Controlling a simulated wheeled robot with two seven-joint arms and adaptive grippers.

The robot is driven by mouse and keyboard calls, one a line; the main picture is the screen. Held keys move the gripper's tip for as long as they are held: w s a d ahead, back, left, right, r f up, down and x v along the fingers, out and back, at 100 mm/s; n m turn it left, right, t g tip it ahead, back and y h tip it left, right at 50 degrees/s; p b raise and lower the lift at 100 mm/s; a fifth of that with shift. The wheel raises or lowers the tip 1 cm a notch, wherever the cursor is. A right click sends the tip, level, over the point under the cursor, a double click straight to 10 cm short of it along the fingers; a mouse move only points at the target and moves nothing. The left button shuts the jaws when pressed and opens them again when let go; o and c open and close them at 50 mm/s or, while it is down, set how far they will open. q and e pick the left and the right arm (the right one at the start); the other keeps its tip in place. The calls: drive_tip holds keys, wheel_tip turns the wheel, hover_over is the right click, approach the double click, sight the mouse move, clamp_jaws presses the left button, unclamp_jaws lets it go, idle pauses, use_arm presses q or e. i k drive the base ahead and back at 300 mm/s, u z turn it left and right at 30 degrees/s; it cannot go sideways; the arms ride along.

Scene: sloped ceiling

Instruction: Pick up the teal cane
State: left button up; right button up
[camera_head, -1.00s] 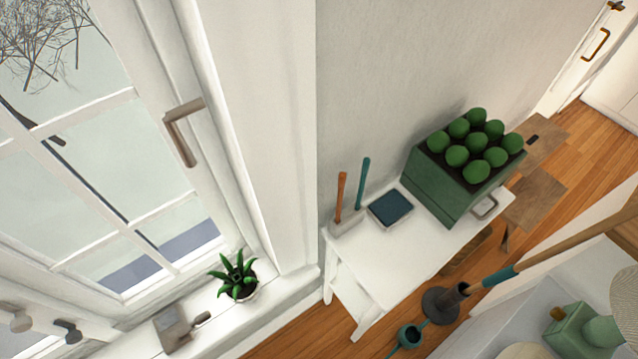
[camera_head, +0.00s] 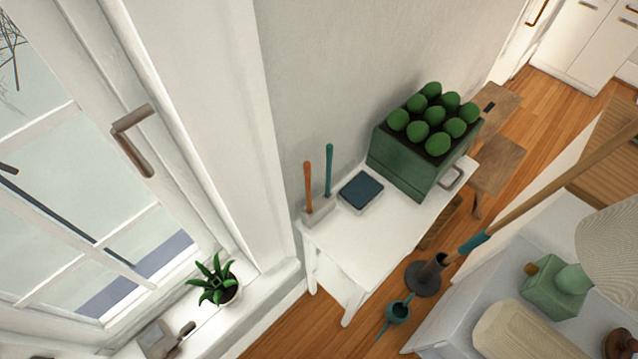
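A thin teal stick (camera_head: 329,172), which fits the teal cane, stands nearly upright in a pale block-shaped holder (camera_head: 319,213). The holder is on the left end of a white table (camera_head: 385,235) against the wall. An orange stick (camera_head: 308,185) stands beside it in the same holder, to its left. The lower end of the teal stick is hidden in the holder. Neither of my grippers is in view.
A dark blue-topped box (camera_head: 361,191) and a green crate of round green balls (camera_head: 400,165) share the table.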

sight(329, 153)
drive_tip(key=u, duration=1.85)
drive_tip(key=k, duration=0.7)
drive_tip(key=z, duration=0.5)
